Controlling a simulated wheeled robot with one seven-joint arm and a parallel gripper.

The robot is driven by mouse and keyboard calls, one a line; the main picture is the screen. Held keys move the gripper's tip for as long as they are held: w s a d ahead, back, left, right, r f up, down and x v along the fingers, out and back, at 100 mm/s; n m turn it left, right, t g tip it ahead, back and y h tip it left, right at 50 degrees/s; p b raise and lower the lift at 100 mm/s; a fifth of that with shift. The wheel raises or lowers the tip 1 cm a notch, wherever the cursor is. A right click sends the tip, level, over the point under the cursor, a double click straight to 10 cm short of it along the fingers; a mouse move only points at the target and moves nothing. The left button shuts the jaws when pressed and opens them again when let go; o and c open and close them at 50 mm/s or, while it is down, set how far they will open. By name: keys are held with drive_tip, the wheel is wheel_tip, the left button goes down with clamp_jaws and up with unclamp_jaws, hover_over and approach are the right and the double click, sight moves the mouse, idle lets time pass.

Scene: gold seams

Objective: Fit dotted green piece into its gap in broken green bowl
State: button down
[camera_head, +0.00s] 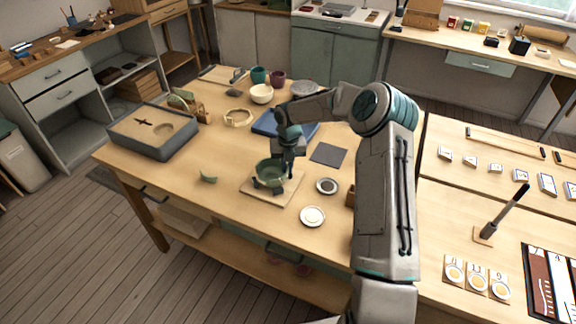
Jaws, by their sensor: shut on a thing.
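The broken green bowl (268,173) stands on a light board (263,188) near the middle of the table. My gripper (289,170) points down at the bowl's right side, close to its rim. It is shut on a piece that is mostly hidden by the fingers and blends with the bowl; I take it for the dotted green piece, but no dots can be made out. I cannot tell whether this piece touches the bowl. Another green shard (208,179) lies loose on the table left of the board. The bowl's gaps are too small to tell apart.
A small dish with dark contents (327,186) and a white dish (312,216) stand right of the board. A dark square mat (328,153) and a blue tray (268,123) lie behind. A grey sand box (153,130) is at left. The table's front left is clear.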

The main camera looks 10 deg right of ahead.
drive_tip(key=shift+f, duration=0.1)
idle(0.6)
drive_tip(key=c, duration=1)
unclamp_jaws()
drive_tip(key=shift+o, duration=0.2)
drive_tip(key=shift+w, duration=0.1)
drive_tip(key=shift+r+p, duration=2.05)
drive_tip(key=shift+r, duration=0.95)
